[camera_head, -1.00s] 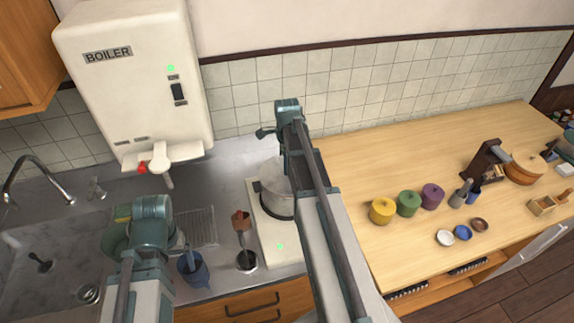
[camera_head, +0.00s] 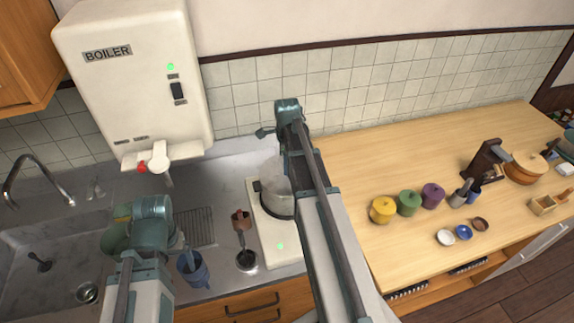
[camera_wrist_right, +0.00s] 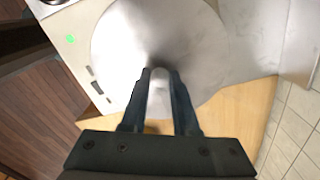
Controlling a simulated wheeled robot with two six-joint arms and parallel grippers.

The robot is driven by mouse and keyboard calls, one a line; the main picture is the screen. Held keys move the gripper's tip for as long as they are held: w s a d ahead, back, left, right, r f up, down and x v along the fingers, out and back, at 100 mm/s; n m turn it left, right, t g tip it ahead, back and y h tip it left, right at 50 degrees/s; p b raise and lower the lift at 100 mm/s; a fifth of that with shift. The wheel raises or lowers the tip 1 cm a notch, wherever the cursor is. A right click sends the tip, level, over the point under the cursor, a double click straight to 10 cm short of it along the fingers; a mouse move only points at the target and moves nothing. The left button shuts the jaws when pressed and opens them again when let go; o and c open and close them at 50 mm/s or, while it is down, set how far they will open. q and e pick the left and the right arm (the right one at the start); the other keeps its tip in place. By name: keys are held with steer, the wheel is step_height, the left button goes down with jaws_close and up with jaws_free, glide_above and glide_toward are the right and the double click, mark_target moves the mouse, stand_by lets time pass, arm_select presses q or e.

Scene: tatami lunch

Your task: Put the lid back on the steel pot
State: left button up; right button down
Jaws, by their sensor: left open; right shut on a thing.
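The steel pot (camera_head: 277,203) stands on the white hot plate, partly hidden behind my right arm. The round steel lid (camera_wrist_right: 125,35) fills the upper middle of the right wrist view. My right gripper (camera_wrist_right: 158,80) is shut on the lid's knob. The lid hides what is under it in that view, and I cannot tell whether it touches the pot's rim. In the head view my right gripper is hidden by its own arm. My left gripper (camera_head: 183,243) is open over the counter by the sink, mostly hidden by its arm.
The white hot plate (camera_head: 279,252) shows a green light. A blue cup (camera_head: 194,272) and a brown-handled tool (camera_head: 241,222) in a dark holder stand left of it. Yellow, green and purple canisters (camera_head: 408,203) stand on the wooden counter (camera_head: 370,160) at right. The boiler (camera_head: 135,80) hangs behind.

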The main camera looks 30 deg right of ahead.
stand_by(0.4)
steer(key=c, duration=0.6)
jaws_free()
steer(key=shift+o, duration=0.2)
steer(key=o, duration=0.4)
steer(key=shift+o, duration=0.2)
steer(key=shift+r+p, duration=3.55)
steer(key=shift+f, duration=0.1)
